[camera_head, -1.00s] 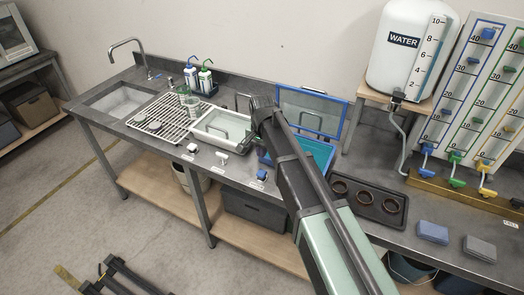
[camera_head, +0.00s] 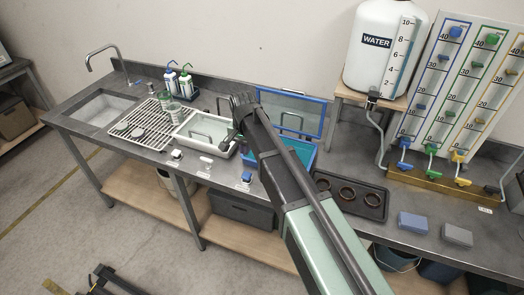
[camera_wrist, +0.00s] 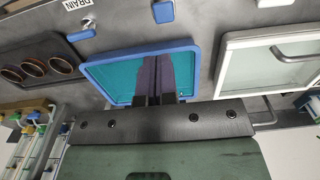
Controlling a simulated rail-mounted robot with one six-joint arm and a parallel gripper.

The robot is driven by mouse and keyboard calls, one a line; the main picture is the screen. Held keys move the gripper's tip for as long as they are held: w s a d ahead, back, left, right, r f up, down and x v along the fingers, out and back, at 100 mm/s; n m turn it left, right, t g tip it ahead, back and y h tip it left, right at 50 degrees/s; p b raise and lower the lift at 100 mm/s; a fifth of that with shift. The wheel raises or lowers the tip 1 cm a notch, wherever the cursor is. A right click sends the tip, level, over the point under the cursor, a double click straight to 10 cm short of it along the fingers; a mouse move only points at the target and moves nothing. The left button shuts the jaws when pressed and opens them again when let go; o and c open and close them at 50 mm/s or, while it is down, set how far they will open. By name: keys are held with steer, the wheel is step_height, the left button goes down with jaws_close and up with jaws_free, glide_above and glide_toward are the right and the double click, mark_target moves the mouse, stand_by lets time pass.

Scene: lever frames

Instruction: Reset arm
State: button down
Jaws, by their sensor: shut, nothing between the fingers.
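My arm reaches up the middle of the head view, and its wrist end (camera_head: 246,108) is above the bench near the white-rimmed basin (camera_head: 208,145) and the blue-rimmed box (camera_head: 303,160). In the wrist view my gripper (camera_wrist: 155,98) is shut and empty, its short dark fingers side by side. They appear over the near edge of the blue-rimmed box (camera_wrist: 95,70) with its teal inside. A dark purplish band lies across the teal in front of the fingers; I cannot tell if it is a shadow. In the head view the fingers cannot be made out clearly.
A dark tray with three brown rings (camera_head: 375,207) and a blue block (camera_head: 413,222) lie to the right. A water tank (camera_head: 368,65) and lever panel (camera_head: 412,95) stand behind. A drying rack (camera_head: 148,118) and sink (camera_head: 98,108) are left. Small knobs (camera_head: 247,176) line the front edge.

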steer(key=s+d+f+n+b, duration=0.1)
steer(key=s+d+n, duration=0.4)
steer(key=s+d, duration=1.4)
steer(key=shift+s+f, duration=0.2)
steer(key=shift+s, duration=0.5)
steer(key=c, duration=1.8)
jaws_free()
